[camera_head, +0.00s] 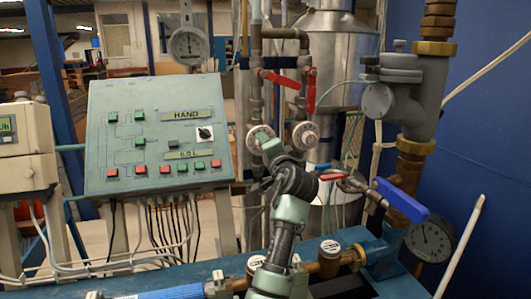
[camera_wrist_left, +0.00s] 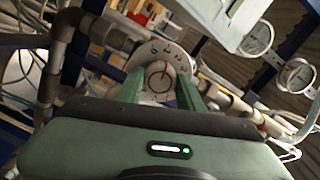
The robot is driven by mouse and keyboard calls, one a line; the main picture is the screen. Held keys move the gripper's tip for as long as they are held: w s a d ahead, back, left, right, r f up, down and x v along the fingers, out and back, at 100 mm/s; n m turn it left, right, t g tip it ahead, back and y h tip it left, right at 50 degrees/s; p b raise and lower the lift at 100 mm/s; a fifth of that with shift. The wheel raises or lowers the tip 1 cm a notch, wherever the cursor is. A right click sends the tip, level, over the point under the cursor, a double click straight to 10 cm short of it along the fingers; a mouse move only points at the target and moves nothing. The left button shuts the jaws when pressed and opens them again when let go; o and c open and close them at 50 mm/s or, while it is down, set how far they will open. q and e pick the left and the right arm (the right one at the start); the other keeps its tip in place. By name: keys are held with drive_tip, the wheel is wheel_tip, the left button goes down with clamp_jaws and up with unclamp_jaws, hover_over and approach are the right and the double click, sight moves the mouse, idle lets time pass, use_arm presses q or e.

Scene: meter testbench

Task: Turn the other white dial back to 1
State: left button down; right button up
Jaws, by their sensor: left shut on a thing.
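Two round white dials sit side by side on the vertical pipes in the head view, a left dial (camera_head: 258,131) and a right dial (camera_head: 305,136). My left gripper (camera_head: 268,146) is at the left dial and partly covers it. In the left wrist view, the fingers of my left gripper (camera_wrist_left: 160,92) are on both sides of that white dial (camera_wrist_left: 160,76), shut on its hub. Dark marks run along its rim and a red mark shows on its hub; I cannot read the setting. The right dial stands free of the gripper. My right gripper is not in view.
A control panel (camera_head: 155,135) with buttons stands at the left. Red valve levers (camera_head: 310,90) hang above the dials. A red handle (camera_head: 332,177) and a blue handle (camera_head: 402,200) lie close right of my arm. A gauge (camera_head: 431,240) sits at lower right.

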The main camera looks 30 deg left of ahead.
use_arm(q)
drive_tip(key=shift+r+n, duration=0.2)
drive_tip(key=shift+n, duration=0.3)
drive_tip(key=c, duration=0.9)
unclamp_jaws()
drive_tip(key=shift+w+f, duration=0.15)
drive_tip(key=shift+b, duration=0.3)
drive_tip(key=b+v, duration=0.2)
drive_tip(key=v, duration=0.6)
drive_tip(key=shift+a, duration=0.1)
